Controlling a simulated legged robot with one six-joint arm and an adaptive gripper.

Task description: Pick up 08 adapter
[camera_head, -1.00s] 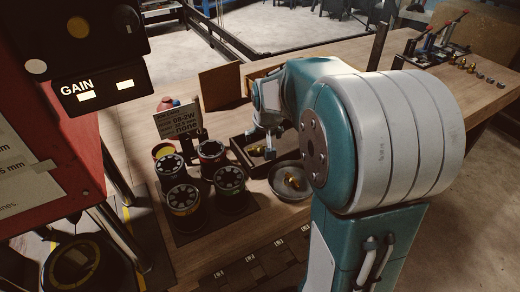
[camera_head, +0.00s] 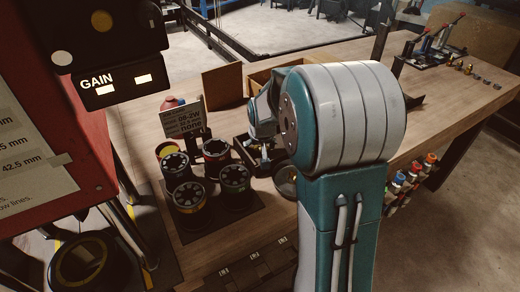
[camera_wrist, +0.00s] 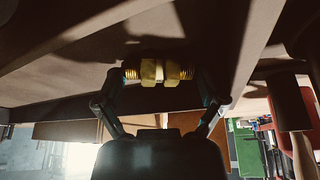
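In the head view my arm hides most of the gripper, which is low over the dark tray (camera_head: 240,146) on the workbench. The adapter cannot be made out there.
Several round black die sets (camera_head: 189,197) stand left of the tray, behind them a sign (camera_head: 183,119). A round metal dish (camera_head: 284,182) is partly hidden by my arm. A wooden box (camera_head: 262,82) stands behind. The red machine (camera_head: 75,145) is at left.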

